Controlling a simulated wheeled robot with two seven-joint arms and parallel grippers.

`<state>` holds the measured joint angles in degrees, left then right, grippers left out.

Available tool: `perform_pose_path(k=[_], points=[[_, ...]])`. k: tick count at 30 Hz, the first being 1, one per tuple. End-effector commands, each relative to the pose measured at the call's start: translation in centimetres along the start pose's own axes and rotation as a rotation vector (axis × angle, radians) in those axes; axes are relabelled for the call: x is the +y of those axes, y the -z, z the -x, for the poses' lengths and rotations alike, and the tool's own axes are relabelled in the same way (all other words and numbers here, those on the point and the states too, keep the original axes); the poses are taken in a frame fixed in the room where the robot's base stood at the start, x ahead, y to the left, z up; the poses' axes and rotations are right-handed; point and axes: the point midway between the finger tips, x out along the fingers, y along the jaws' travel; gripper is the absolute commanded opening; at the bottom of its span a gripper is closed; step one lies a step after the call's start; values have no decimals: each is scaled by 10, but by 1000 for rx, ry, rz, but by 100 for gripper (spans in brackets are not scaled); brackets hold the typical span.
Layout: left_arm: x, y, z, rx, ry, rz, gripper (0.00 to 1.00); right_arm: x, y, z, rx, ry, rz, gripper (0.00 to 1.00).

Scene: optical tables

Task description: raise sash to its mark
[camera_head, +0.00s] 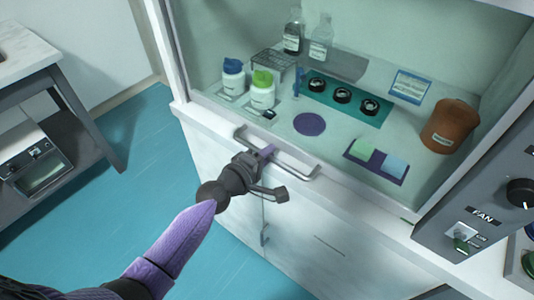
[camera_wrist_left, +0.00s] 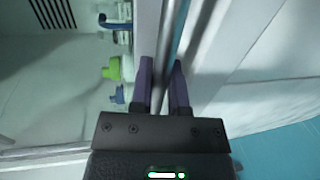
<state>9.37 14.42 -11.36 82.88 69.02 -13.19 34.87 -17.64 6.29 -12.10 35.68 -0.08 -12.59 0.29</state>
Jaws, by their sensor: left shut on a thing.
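The sash handle (camera_head: 292,166) is a pale metal bar along the white lower front edge of the fume hood. In the left wrist view the bar (camera_wrist_left: 176,25) runs down between my finger pads. My left gripper (camera_head: 265,152) is shut on the handle near its left end; its purple fingers (camera_wrist_left: 162,72) lie on either side of the bar. The hood interior shows above the handle. I cannot make out a height mark. My right gripper is not in view.
Inside the hood are a green-capped bottle (camera_head: 262,89), a blue-capped bottle (camera_head: 233,78), a brown jar (camera_head: 449,126) and a teal tray (camera_head: 325,98). A control panel with a fan switch (camera_head: 463,238) stands at right. A side table (camera_head: 40,52) stands at left; blue floor lies between.

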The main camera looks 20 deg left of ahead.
Motion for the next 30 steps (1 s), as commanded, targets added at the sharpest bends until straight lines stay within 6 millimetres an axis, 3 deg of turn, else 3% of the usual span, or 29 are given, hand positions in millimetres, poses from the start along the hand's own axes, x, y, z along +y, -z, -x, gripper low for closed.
perform_pose_path(k=[5,11,24,30], points=[[8,0,2,1,0,-1,0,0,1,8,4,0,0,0],[52,0,10,1,-6,-1,0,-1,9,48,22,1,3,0],[207,0,42,2,-6,-1,0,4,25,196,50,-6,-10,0],[274,0,56,2,-4,-1,0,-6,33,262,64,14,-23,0]])
